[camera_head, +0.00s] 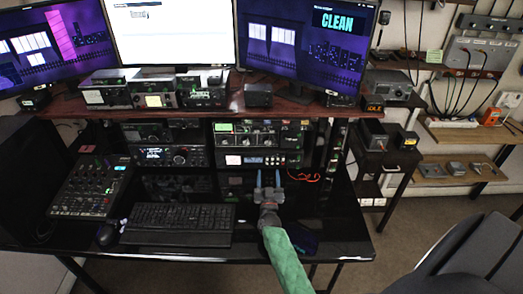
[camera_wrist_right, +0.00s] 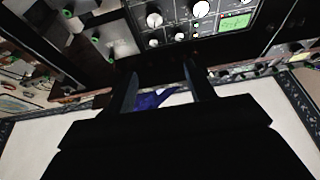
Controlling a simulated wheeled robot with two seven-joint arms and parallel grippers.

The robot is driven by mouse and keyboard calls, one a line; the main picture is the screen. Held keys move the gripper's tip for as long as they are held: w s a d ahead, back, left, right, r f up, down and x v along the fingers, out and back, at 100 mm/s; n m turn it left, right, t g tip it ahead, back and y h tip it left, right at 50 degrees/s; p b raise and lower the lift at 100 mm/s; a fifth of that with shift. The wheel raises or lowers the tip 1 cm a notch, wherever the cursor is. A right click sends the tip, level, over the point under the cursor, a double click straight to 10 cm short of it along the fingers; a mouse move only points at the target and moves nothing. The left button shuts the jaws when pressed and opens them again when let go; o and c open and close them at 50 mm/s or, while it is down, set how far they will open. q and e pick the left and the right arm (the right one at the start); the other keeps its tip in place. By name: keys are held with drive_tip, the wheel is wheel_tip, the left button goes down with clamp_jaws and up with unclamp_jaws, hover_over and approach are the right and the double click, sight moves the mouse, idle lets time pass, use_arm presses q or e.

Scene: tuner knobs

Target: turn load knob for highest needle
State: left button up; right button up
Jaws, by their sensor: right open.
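A black tuner unit with a row of knobs (camera_head: 260,134) sits on the shelf under the monitors in the head view. In the right wrist view, a black panel with several white knobs (camera_wrist_right: 200,9) and a small green-lit display (camera_wrist_right: 235,23) shows at the top. I cannot read which knob is the load knob, and no needle is legible. My right gripper (camera_head: 268,178) is open and empty, in front of and below the tuner, apart from the knobs. Its two fingers also show in the wrist view (camera_wrist_right: 162,85). My left gripper is out of view.
A keyboard (camera_head: 178,223), a mouse (camera_head: 107,234) and a mixer (camera_head: 90,190) lie to the left on the glossy black desk (camera_head: 335,225). A radio with a lit display (camera_head: 252,160) sits below the tuner. A chair (camera_head: 460,260) stands at the lower right.

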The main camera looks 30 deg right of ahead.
drive_tip(key=b, duration=0.3)
approach(268, 144)
drive_tip(key=b+x, duration=0.1)
drive_tip(key=x, duration=0.1)
drive_tip(key=b+x, duration=0.1)
drive_tip(key=x, duration=0.1)
drive_tip(key=shift+w+f, duration=0.1)
drive_tip(key=shift+f, duration=0.1)
drive_tip(key=b+x, duration=0.1)
drive_tip(key=x, duration=0.2)
drive_tip(key=shift+w+d+r, duration=0.15)
drive_tip(key=shift+w, duration=0.05)
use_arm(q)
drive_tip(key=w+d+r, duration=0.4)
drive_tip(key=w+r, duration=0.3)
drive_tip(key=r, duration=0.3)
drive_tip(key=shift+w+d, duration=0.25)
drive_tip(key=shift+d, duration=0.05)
use_arm(e)
drive_tip(key=shift+w+d+r, duration=0.35)
drive_tip(key=shift+w, duration=0.15)
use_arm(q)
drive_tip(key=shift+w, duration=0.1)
use_arm(e)
drive_tip(key=c, duration=1)
